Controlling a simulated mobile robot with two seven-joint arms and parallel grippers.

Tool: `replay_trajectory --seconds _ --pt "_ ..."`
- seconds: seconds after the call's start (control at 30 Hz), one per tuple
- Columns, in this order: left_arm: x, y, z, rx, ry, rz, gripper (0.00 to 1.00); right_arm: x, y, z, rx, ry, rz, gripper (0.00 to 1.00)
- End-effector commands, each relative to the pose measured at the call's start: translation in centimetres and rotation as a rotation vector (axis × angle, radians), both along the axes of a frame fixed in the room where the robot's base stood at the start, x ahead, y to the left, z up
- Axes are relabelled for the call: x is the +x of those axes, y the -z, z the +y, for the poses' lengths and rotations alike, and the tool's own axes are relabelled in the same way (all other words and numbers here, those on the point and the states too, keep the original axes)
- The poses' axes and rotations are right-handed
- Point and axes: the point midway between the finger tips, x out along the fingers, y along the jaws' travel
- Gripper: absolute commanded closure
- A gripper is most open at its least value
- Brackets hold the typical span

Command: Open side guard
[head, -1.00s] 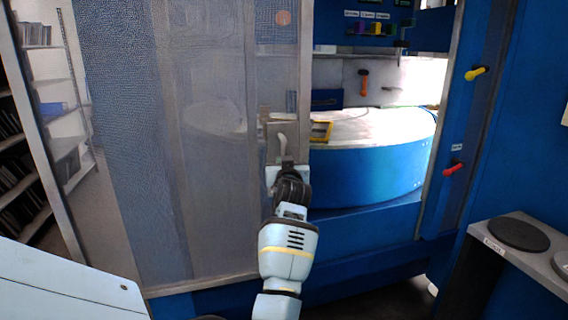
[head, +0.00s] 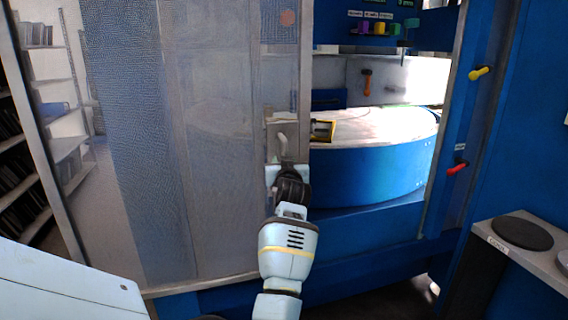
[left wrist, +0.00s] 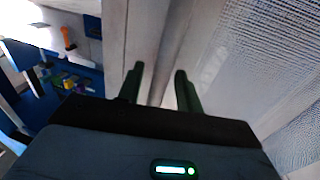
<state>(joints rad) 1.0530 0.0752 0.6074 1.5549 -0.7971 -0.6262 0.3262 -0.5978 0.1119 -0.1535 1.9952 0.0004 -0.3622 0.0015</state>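The side guard (head: 225,200) is a grey mesh panel in a metal frame, on the left of the opening. The opening to its right stands wide. A pale upright handle (head: 282,146) sits on a plate near the guard's right edge. My left gripper (head: 287,170) is at the handle's lower end. In the left wrist view, its two dark fingers (left wrist: 159,80) are apart, pointing at the guard's grey frame. I cannot make out whether the handle is between them. My right gripper is not in view.
Behind the opening is a round blue table (head: 375,170) with a pale top and a yellow-framed item (head: 323,130). The blue post at right carries a yellow lever (head: 480,73) and a red lever (head: 458,166). A grey ledge (head: 485,232) juts out at lower right.

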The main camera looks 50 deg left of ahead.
Motion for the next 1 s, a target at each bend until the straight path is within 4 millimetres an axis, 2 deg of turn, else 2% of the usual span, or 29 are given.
replay_trajectory --seconds 0.27,0.7,1.0 --pt "-0.3 0.1 -0.6 -0.001 0.002 0.001 0.64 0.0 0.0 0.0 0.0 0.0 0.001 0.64" --pt "-3.4 0.2 -5.4 -0.001 0.002 0.001 0.64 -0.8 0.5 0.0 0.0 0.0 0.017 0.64" --pt "-4.3 0.1 -6.5 0.0 0.0 0.001 0.64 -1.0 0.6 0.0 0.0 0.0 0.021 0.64"
